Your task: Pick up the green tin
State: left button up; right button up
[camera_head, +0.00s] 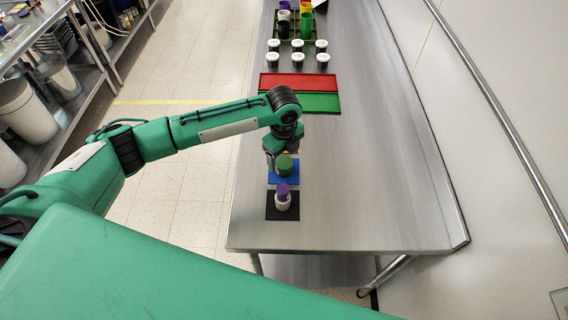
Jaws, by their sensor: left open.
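A green tin (285,164) stands above the blue mat (284,179) near the front of the steel table; what is directly under it is hard to see. My left gripper (281,151) is open and points down at the tin's far side. I cannot tell whether its fingers touch the tin. A small bit of yellow shows beside the fingers. My right gripper is out of view.
A purple piece (282,190) sits on a white piece (282,203) on a black mat (271,213), just nearer. Beyond my arm lie a red mat (298,82) and a green mat (320,103), several dark, white-topped jars (320,60) and a tray of colored cups. The table's right side is clear.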

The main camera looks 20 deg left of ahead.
aim_at(284, 162)
pick_arm(q)
notch_tip(284, 162, down, 4)
jog(key=shift+r+p, duration=0.25)
jog(key=shift+p, duration=0.5)
jog(key=shift+f, duration=0.4)
jog(key=c, duration=1.1)
jog(key=shift+c, duration=0.2)
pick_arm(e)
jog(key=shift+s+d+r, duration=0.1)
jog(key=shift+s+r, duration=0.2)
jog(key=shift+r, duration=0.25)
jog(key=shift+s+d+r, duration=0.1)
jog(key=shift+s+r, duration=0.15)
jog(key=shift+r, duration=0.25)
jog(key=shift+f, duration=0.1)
